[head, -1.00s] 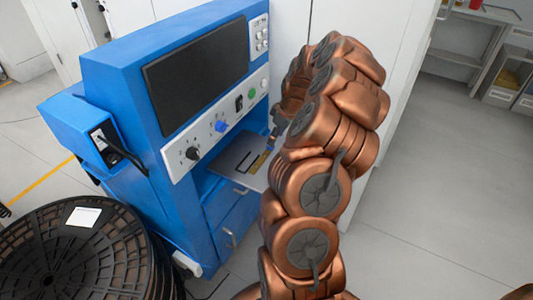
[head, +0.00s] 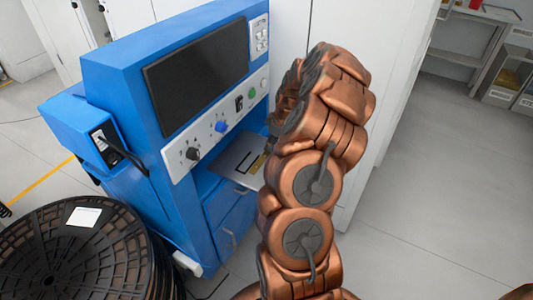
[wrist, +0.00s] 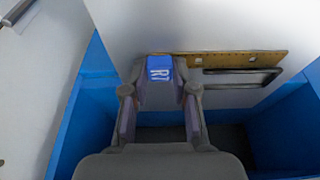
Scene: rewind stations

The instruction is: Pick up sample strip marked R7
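The sample strip marked R7 (wrist: 160,72) shows in the wrist view as a blue tab with white lettering. It lies in line with the space between my fingertips. My gripper (wrist: 160,92) has its two fingers apart, one on each side of the tab in the picture. I cannot tell whether the tips touch it. In the head view my arm hides the gripper and the tab.
A tan strip with small holes (wrist: 235,58) and a dark handle-like frame (wrist: 240,77) lie beside the tab. The blue station (head: 120,80) has a dark screen (head: 197,75) and knobs above the shelf (head: 238,155).

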